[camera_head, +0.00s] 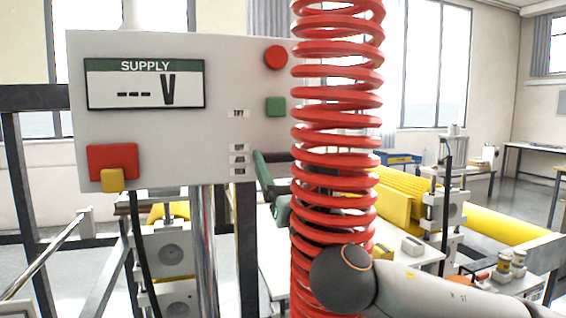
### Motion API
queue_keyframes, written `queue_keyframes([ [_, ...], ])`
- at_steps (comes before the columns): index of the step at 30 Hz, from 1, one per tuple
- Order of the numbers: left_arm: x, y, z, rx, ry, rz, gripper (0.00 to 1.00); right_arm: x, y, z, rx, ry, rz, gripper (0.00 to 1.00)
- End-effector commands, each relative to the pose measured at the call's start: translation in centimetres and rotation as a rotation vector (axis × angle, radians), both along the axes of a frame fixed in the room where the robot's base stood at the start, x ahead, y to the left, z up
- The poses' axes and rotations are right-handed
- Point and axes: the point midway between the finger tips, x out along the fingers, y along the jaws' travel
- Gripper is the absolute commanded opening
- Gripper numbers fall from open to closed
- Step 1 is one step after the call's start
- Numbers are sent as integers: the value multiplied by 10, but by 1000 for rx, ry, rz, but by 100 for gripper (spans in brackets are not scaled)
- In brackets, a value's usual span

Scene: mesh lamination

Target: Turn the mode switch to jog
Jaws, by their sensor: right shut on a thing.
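The light grey control panel (200,110) faces me in the head view. Three small stacked labels (238,159) sit low on its right side; their text is too small to read. My right gripper (268,170), dark green, is at the panel's lower right edge, just right of these labels. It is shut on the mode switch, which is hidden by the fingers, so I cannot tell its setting. My right arm comes in from the right, and the red coil partly hides its wrist. My left gripper is not in view.
A large red coiled hose (338,130) hangs in front of the panel's right side. The panel carries a red button (276,57), a green button (275,106), a supply display (146,84) and a red-and-yellow switch (112,165). Yellow rollers (480,215) lie behind at right.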

Motion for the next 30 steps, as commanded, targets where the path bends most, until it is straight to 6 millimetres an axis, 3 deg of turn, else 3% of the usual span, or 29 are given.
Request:
queue_keyframes([
  [30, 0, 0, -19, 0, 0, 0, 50, -1, 4, 0, 649, 214, 1, 22],
])
